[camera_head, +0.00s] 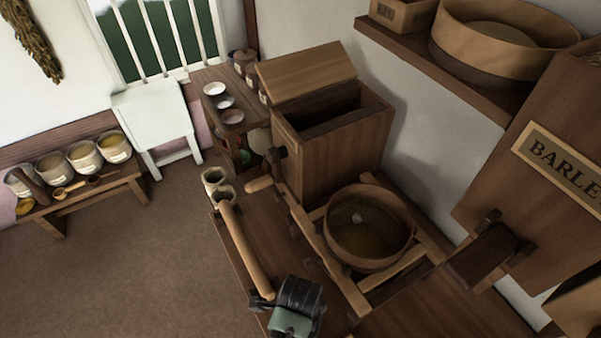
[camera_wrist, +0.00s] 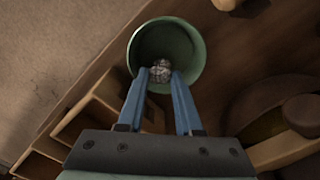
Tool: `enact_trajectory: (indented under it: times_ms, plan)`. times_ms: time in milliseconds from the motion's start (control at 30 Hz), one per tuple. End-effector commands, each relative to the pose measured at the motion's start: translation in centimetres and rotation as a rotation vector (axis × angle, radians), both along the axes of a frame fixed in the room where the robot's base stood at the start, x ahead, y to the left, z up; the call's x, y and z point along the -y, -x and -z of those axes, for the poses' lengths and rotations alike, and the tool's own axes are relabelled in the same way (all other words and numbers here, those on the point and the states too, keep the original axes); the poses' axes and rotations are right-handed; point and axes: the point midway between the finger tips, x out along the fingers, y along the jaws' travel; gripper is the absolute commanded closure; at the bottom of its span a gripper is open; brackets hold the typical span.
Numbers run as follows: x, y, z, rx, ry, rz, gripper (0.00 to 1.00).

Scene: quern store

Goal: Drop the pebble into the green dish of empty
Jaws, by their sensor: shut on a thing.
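The green dish (camera_wrist: 194,45) is a round, deep bowl in the wrist view, at the top centre, with its mouth facing the camera. My gripper (camera_wrist: 161,74) has its two blue fingers shut on the pebble (camera_wrist: 160,66), a small grey, speckled stone. The fingertips and pebble show over the dish's mouth; I cannot tell how high above or how far inside it they are. In the head view only the dark and green back of my gripper shows, and its fingers, the pebble and this dish are hidden.
A round sieve (camera_head: 407,242) sits on a wooden frame on the bench, with a small pale thing (camera_head: 357,217) inside. A tall wooden bin (camera_head: 340,160) with its lid raised stands behind. Two pale cups (camera_head: 214,182) stand at the bench's left end. Open floor (camera_head: 120,270) lies left.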

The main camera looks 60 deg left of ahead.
Motion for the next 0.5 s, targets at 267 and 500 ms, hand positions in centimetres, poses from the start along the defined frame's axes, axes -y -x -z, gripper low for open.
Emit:
enact_trajectory:
  times_ms: [267, 500]
  plan:
    - [0.01, 0.01, 0.02, 0.000, 0.000, 0.000, 0.62]
    - [0.01, 0.01, 0.03, 0.000, 0.000, 0.000, 0.31]
